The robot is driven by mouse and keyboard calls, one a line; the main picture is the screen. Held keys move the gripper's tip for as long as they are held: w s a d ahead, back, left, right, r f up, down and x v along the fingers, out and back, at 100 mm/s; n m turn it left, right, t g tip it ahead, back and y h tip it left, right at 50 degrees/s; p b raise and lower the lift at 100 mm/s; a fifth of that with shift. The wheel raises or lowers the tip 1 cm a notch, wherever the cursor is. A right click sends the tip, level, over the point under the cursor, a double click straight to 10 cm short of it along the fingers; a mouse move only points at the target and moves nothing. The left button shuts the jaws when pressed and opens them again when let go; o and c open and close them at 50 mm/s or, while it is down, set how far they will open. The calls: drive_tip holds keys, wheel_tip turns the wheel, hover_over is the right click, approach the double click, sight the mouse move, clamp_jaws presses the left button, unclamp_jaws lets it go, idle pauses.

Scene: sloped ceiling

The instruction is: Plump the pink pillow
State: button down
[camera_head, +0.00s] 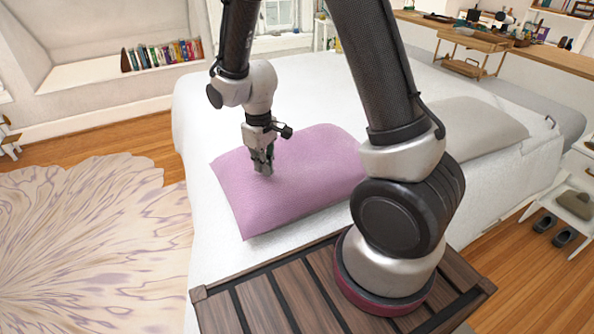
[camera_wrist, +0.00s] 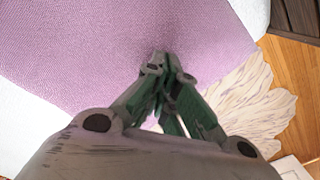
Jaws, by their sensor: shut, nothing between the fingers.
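The pink pillow (camera_head: 304,180) lies on the near part of the white bed (camera_head: 330,92), partly hidden on its right behind my arm. My gripper (camera_head: 263,172) points down at the left-middle part of the pillow, with its fingers together and empty. In the wrist view the pillow (camera_wrist: 90,55) fills much of the picture, and my gripper's fingertips (camera_wrist: 168,62) are at or just over its surface. There is a slight shading around the tips; I cannot tell for sure whether they press in.
A grey-white pillow (camera_head: 468,128) lies to the right on the bed. A wooden tray stand (camera_head: 470,55) is at the back right. A small white shelf (camera_head: 577,190) with shoes below is at the right edge.

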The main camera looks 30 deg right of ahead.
drive_tip(key=shift+f, duration=0.75)
drive_tip(key=shift+r, duration=1.45)
drive_tip(key=shift+f, duration=0.25)
drive_tip(key=shift+f, duration=1.25)
drive_tip(key=shift+r, duration=0.1)
drive_tip(key=shift+r, duration=1.4)
